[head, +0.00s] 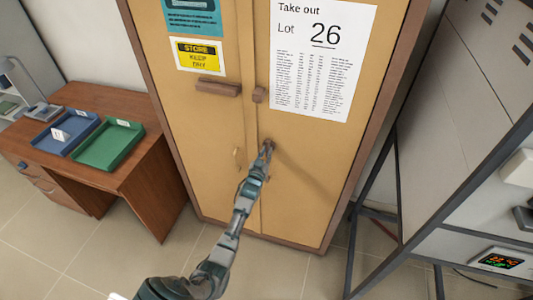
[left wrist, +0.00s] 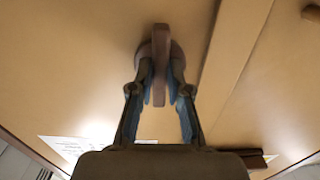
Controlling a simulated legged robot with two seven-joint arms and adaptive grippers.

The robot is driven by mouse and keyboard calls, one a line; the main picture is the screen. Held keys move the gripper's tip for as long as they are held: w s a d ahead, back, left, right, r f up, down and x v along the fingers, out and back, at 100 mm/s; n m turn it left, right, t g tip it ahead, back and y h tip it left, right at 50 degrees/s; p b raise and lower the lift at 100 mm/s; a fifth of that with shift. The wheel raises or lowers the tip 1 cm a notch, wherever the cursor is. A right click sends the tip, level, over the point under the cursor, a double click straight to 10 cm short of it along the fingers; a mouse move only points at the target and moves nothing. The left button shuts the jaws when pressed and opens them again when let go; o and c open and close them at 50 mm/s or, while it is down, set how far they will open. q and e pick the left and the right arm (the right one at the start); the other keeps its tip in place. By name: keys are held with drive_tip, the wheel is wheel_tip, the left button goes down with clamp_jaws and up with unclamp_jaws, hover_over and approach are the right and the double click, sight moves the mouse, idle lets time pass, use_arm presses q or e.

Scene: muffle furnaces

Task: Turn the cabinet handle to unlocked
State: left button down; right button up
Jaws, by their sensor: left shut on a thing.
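The tan cabinet (head: 310,180) with brown edging stands upright in front of me, its two doors closed. A small brown handle (head: 269,143) sits on the right door near the seam. In the left wrist view the handle (left wrist: 160,45) is a flat bar on a round base, upright in that picture. My left gripper (head: 266,152) reaches it from below. In the left wrist view the blue-padded fingers (left wrist: 160,90) of this gripper are shut on the bar, one on each side. My right gripper is not in view.
A desk (head: 150,170) with a blue tray (head: 45,140) and a green tray (head: 133,134) stands left. A grey furnace on a dark frame (head: 395,190) stands close on the right.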

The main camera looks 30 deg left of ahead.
use_arm(q)
drive_tip(key=c, duration=1.1)
unclamp_jaws()
drive_tip(key=shift+a+r, duration=0.1)
drive_tip(key=shift+r, duration=0.35)
drive_tip(key=shift+f, duration=0.2)
drive_tip(key=shift+s+f, duration=0.1)
drive_tip(key=shift+f, duration=0.05)
drive_tip(key=v, duration=1.1)
drive_tip(key=shift+s, duration=0.35)
drive_tip(key=shift+f, duration=0.15)
